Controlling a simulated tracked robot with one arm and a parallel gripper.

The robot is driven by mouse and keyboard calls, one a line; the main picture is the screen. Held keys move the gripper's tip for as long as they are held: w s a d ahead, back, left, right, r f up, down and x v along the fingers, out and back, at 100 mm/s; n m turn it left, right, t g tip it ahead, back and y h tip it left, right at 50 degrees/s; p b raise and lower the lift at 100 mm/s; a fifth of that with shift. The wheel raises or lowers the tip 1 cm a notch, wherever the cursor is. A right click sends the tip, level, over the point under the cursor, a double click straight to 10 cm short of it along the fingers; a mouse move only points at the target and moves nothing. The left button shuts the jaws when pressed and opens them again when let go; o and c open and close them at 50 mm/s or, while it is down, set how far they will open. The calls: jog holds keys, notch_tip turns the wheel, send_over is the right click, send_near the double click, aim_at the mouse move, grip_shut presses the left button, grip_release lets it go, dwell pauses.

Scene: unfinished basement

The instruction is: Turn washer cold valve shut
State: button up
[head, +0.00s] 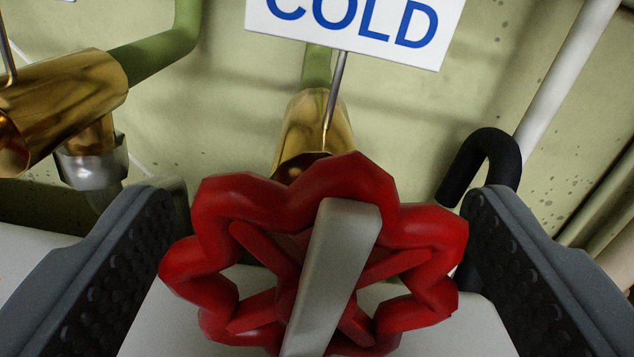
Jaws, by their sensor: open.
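A red lobed valve handwheel (225,225) fills the lower middle of the head view, with a light grey bar (335,270) across its face, tilted slightly right of upright. Behind it is a brass valve body (310,135) on a green pipe. A white tag reading COLD in blue (355,25) hangs above on a thin metal stem. My gripper (325,250) is open, with one dark padded finger on each side of the handwheel. Gaps show between the wheel's rim and both fingers, narrower on the right. The bottom of the wheel is cut off by the frame.
A second brass valve body (65,110) with a grey metal fitting (92,165) is at the left. A black hooked hose end (485,160) and a white pipe (565,75) are behind the right finger. A pale surface lies below the wheel.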

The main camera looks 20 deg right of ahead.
jog(key=shift+w+d+p, duration=0.15)
jog(key=shift+w+p, duration=0.45)
jog(key=shift+p, duration=0.45)
